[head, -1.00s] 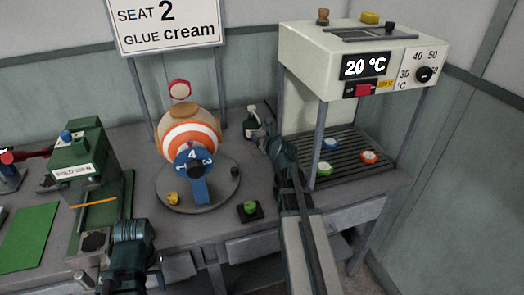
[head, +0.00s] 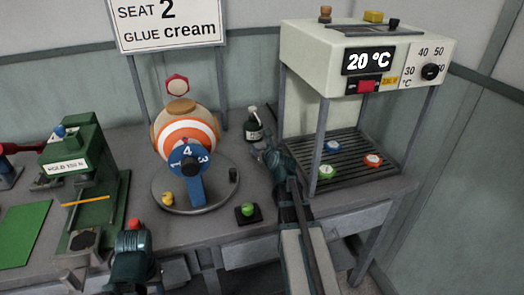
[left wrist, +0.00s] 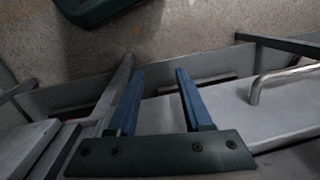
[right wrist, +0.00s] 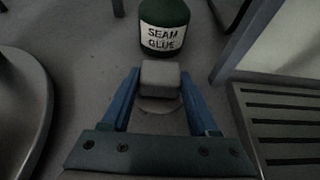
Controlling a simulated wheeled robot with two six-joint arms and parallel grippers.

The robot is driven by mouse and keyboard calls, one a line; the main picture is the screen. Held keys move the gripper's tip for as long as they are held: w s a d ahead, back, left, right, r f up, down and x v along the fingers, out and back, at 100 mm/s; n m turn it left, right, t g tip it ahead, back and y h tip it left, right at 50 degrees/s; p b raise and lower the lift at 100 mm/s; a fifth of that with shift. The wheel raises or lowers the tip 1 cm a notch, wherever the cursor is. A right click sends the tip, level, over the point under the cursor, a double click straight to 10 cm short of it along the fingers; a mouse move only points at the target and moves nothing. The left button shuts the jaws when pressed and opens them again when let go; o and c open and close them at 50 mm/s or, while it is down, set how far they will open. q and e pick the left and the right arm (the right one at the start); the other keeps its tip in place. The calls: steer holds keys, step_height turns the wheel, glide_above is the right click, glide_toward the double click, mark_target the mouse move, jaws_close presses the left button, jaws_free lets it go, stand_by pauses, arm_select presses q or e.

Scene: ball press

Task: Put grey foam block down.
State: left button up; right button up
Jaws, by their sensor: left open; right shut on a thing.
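The grey foam block (right wrist: 160,78) is a small pale block with rounded edges, between the fingertips of my right gripper in the right wrist view. My right gripper (right wrist: 158,88) is shut on it. A round pale disc (right wrist: 160,106) shows below the block; I cannot tell whether they touch. In the head view my right gripper (head: 264,150) is over the bench between the turntable and the grill, just in front of the glue bottle; the block is hard to make out there. My left gripper (left wrist: 155,98) is open and empty over the bench's front edge and drawers.
The dark green seam glue bottle (right wrist: 164,28) stands just beyond the block. The round turntable (head: 225,197) with the striped ball (head: 208,135) is to the left. The slatted heater grill (head: 345,178), with several coloured discs, is to the right. The green press (head: 100,150) stands at the left.

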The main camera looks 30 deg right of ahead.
steer(key=shift+f, duration=0.2)
steer(key=o, duration=1.4)
steer(key=shift+o, duration=0.2)
steer(key=shift+r, duration=0.1)
steer(key=shift+r, duration=0.25)
steer(key=p+v, duration=0.4)
steer(key=v, duration=0.6)
steer(key=shift+s+a, duration=0.1)
steer(key=shift+s, duration=0.2)
steer(key=shift+s+a+r+p, duration=0.1)
steer(key=shift+s+p, duration=0.1)
steer(key=shift+s, duration=0.1)
steer(key=shift+s+r+p, duration=0.1)
steer(key=shift+s+p, duration=0.05)
steer(key=shift+s, duration=0.2)
